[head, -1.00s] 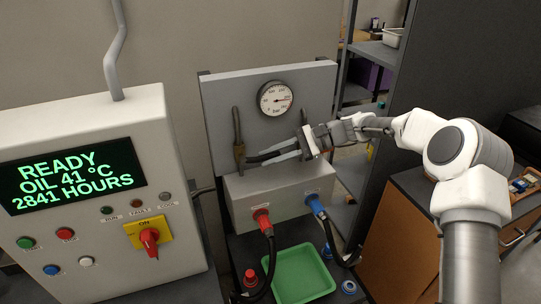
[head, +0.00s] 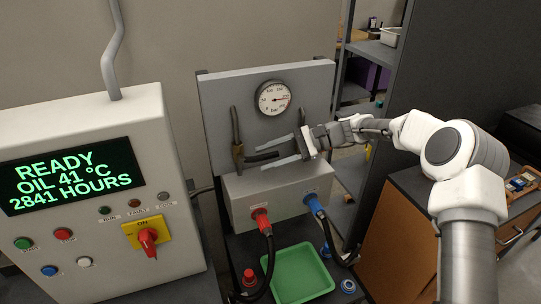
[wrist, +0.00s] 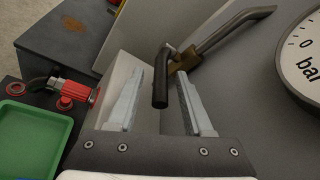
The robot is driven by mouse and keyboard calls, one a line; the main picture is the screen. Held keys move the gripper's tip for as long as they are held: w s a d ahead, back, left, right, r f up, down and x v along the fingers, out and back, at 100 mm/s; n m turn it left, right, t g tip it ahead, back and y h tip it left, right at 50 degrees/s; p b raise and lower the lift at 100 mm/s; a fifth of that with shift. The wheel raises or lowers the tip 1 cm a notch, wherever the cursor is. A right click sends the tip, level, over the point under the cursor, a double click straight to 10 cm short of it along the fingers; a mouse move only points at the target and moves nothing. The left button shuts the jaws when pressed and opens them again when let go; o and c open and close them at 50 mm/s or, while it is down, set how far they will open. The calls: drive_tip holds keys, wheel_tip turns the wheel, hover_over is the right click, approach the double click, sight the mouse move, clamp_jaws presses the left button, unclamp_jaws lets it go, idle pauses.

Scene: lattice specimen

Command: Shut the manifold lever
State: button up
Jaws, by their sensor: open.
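The manifold lever has a dark handle (head: 262,156) sticking out to the right from a brass valve body (head: 238,154) on the grey panel. My gripper (head: 277,153) comes in from the right with its fingers spread and pointing at the lever. In the wrist view the dark handle (wrist: 160,93) points toward the camera and lies between the two open fingers, with no clear contact on either. The brass body (wrist: 181,62) and bent pipe (wrist: 235,30) show behind it.
A pressure gauge (head: 273,98) sits on the panel above the lever. Below are a red hose fitting (head: 261,216), a blue fitting (head: 313,204) and a green tray (head: 300,275). A control cabinet (head: 90,120) stands at the left.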

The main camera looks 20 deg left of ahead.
drive_tip(key=b+v, duration=0.2)
drive_tip(key=v, duration=1.5)
drive_tip(key=shift+d, duration=0.2)
drive_tip(key=shift+w, duration=0.1)
